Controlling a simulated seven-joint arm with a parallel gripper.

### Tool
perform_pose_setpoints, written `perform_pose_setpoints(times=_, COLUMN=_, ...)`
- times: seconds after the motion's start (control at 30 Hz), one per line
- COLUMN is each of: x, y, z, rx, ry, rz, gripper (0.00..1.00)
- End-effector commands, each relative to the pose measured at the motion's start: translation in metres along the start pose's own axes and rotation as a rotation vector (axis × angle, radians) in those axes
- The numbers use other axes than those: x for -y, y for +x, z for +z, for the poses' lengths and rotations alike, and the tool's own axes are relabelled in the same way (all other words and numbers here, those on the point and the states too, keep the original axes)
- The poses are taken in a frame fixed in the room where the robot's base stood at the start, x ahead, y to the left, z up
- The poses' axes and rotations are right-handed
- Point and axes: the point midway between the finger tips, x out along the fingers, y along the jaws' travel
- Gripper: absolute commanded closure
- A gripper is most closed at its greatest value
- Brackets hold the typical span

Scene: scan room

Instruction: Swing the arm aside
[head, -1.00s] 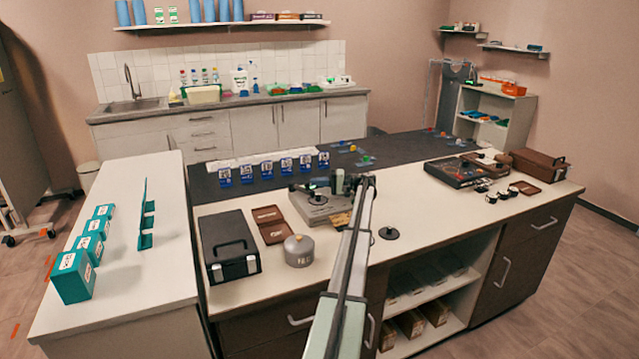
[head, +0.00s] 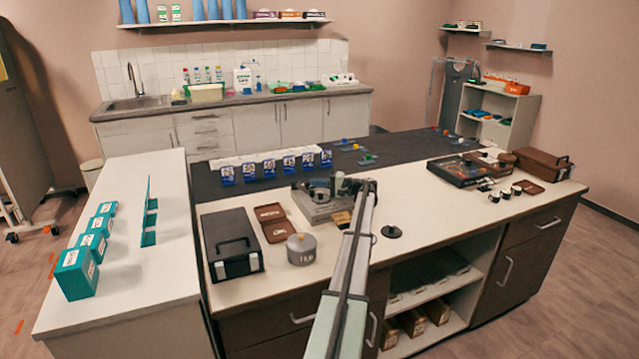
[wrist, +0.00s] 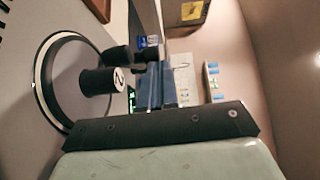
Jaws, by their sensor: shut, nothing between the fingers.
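My arm reaches up from the bottom centre of the head view over the near edge of the central bench (head: 440,215). My gripper (head: 346,185) is at its far end, small and partly masked by my own arm. It appears just above or beside a grey instrument with a round top (head: 318,205); I cannot tell whether they touch. My gripper is shut and empty. In the wrist view, a pale-rimmed dark disc and a black knob marked with a digit (wrist: 102,81) show close by at the left.
Left of my arm are a grey canister (head: 301,249), a brown tray (head: 271,223) and a black case (head: 232,244). Several blue-and-white boxes (head: 270,168) stand behind. A dark flat case (head: 459,172) lies farther right.

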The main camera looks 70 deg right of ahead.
Motion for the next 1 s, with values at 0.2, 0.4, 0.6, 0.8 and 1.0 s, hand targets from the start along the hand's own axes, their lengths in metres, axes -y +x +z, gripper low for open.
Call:
perform_pose_setpoints(times=0.2, x=0.001, y=0.009, z=0.029, rx=-0.185, ry=0.005, rz=0.005, gripper=1.00)
perform_pose_setpoints(times=0.4, x=0.002, y=0.019, z=0.042, rx=-0.340, ry=0.009, rz=0.009, gripper=1.00)
perform_pose_setpoints(times=0.6, x=0.002, y=0.028, z=0.047, rx=-0.425, ry=0.011, rz=0.010, gripper=1.00)
perform_pose_setpoints(times=0.8, x=0.002, y=0.036, z=0.054, rx=-0.422, ry=0.010, rz=0.011, gripper=1.00)
perform_pose_setpoints(times=1.0, x=0.002, y=0.043, z=0.059, rx=-0.421, ry=0.010, rz=0.011, gripper=1.00)
